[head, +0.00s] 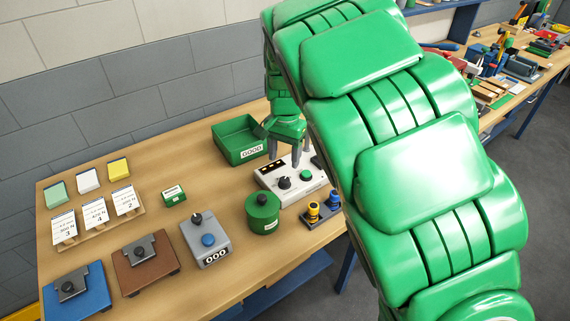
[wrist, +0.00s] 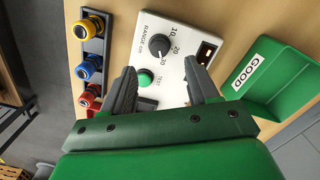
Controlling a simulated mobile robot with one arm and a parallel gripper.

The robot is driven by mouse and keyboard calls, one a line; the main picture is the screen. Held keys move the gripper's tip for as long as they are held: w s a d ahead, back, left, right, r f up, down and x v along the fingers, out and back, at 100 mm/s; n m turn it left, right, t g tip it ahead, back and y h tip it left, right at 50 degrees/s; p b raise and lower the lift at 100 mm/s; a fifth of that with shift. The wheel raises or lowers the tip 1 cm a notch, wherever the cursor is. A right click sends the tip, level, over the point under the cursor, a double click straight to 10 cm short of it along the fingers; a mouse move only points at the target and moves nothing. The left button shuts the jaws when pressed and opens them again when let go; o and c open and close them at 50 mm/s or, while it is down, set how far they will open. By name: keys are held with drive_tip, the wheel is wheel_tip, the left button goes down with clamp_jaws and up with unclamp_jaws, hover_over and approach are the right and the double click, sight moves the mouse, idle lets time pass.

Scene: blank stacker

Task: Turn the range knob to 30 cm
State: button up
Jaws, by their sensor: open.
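The range knob (wrist: 157,44) is a round black knob on a white control box (wrist: 150,22), with the marks 10, 20 and 30 beside it and the label RANGE cm. Its pointer is too small to read surely. The knob (head: 284,183) and box (head: 267,171) also show in the head view, near the table's far right part. My gripper (head: 289,152) is open and empty, above the box and pointing down. In the wrist view my gripper (wrist: 160,67) has its fingers apart, with the green TEST button (wrist: 145,77) between them and the knob just beyond the tips.
A green GOOD bin (head: 232,150) stands behind the box. A green round canister (head: 262,225) and a stand with yellow and blue plugs (head: 322,213) are in front. The stand's red plug (wrist: 88,98) shows in the wrist view. A grey box (head: 207,245) is further left.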

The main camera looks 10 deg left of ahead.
sight(285, 179)
drive_tip(key=shift+w+f+g, duration=0.25)
drive_tip(key=shift+w+g, duration=0.15)
drive_tip(key=shift+w+d+f+m+g+y, duration=0.1)
drive_tip(key=shift+w+d+m+g+y, duration=0.25)
drive_tip(key=shift+w+g, duration=0.3)
drive_tip(key=shift+w+d+m+g+y, duration=0.25)
drive_tip(key=shift+w+d+g+y, duration=0.2)
drive_tip(key=shift+g, duration=0.3)
drive_tip(key=shift+x, duration=3.8)
